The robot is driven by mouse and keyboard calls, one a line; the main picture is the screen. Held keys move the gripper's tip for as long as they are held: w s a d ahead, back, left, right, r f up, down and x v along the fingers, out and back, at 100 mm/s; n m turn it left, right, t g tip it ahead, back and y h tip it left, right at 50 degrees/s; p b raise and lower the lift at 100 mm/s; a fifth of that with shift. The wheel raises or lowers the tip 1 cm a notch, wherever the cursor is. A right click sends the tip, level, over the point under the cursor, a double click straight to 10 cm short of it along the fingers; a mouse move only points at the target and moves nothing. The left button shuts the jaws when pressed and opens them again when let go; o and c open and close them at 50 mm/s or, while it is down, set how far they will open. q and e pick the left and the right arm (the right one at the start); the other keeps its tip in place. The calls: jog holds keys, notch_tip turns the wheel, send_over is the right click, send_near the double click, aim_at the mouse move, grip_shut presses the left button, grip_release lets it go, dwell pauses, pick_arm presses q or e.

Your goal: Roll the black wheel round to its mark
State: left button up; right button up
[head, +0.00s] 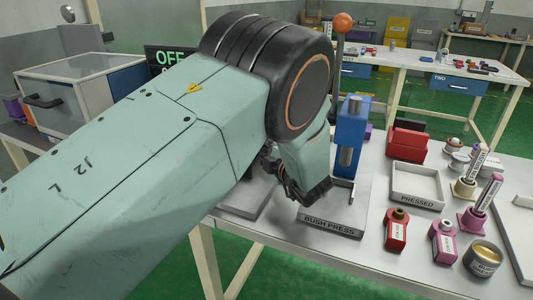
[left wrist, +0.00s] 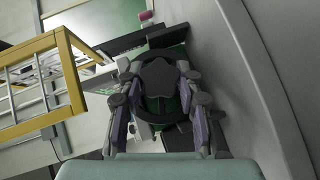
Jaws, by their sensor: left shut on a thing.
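My left gripper (head: 292,184) reaches down in front of the blue bush press in the head view, partly hidden by my own arm. In the left wrist view my left gripper (left wrist: 160,76) has its two fingers closed in on a dark part. The black wheel (left wrist: 143,126) seems to show there as a black curved rim between the fingers, against green. Most of the wheel is hidden. I cannot make out its mark in either view. My right gripper is in neither view.
The bush press (head: 349,135) has a lever with an orange ball (head: 343,22). To its right stand a white PRESSED tray (head: 417,187), a red block (head: 407,144), small labelled bottles (head: 396,230) and a round tin (head: 483,258). A yellow frame (left wrist: 72,72) stands left in the wrist view.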

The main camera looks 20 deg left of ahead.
pick_arm(q)
jog(key=b, duration=0.1)
jog(key=n+t+y+b, duration=0.1)
jog(key=shift+a+f+b, duration=0.1)
jog(key=shift+f+b, duration=0.15)
jog(key=shift+b, duration=0.1)
jog(key=shift+r+n+t+b, duration=0.2)
jog(key=shift+n+t+b, duration=0.5)
jog(key=shift+b, duration=0.1)
jog(key=o, duration=1)
jog(key=shift+o, duration=0.8)
